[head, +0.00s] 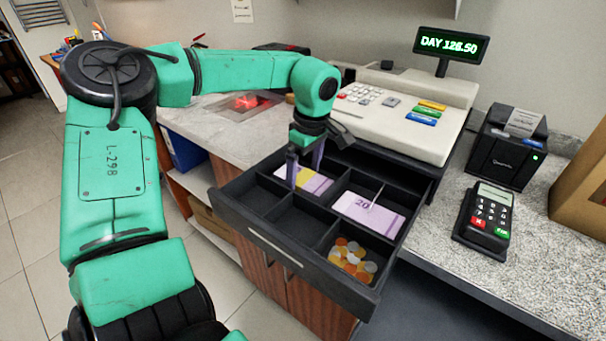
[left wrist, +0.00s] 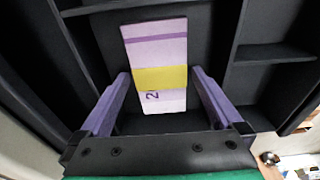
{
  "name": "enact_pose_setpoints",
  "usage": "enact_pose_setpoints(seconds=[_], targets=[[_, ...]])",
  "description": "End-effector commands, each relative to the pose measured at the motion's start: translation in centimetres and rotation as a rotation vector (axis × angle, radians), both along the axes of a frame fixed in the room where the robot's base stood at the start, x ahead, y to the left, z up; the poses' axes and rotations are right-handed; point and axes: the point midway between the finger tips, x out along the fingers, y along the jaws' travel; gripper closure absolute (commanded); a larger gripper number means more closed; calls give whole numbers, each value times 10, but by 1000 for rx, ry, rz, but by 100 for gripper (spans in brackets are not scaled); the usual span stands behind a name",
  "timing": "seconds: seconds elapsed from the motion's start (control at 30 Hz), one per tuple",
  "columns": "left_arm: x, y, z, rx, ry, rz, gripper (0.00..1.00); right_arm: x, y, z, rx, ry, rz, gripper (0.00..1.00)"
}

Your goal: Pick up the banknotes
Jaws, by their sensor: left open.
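Banknotes with a yellow band (head: 311,181) lie in a middle compartment of the open cash drawer (head: 230,203). In the left wrist view these pale purple notes (left wrist: 156,50) lie lengthwise between my fingers. My left gripper (head: 305,180) is open over them, its purple fingers (left wrist: 160,85) on either side and apart from the notes. A second stack of purple notes marked 20 (head: 368,213) lies in the compartment to the right. Whether the fingers touch the drawer floor I cannot tell. My right gripper is not in view.
Coins (head: 350,262) fill a front compartment of the drawer. Black dividers separate the compartments. The cash register (head: 410,125) stands behind the drawer. A card terminal (head: 485,215) and a receipt printer (head: 507,145) stand on the counter at right.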

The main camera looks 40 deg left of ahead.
Motion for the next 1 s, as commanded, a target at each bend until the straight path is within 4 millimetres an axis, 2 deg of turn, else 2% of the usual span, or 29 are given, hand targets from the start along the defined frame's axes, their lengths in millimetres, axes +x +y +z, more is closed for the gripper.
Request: enact_pose_setpoints(seconds=[0.13, 0.17, 0.3, 0.37, 0.63, 0.77, 0.87, 1.0], targets=[[0, 0, 0, 0, -1, 0, 0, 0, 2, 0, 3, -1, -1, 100], [0, 0, 0, 0, -1, 1, 4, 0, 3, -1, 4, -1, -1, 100], [0, 0, 0, 0, -1, 1, 57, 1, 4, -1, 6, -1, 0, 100], [0, 0, 0, 0, -1, 1, 77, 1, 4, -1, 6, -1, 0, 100], [1, 0, 3, 0, -2, 1, 78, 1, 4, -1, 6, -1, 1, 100], [1, 0, 14, 0, -5, 1, 78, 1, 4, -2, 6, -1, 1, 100], [1, 0, 33, 2, -6, 1, 78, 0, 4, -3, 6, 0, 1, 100], [1, 1, 78, 3, -7, 3, 78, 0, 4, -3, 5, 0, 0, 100]])
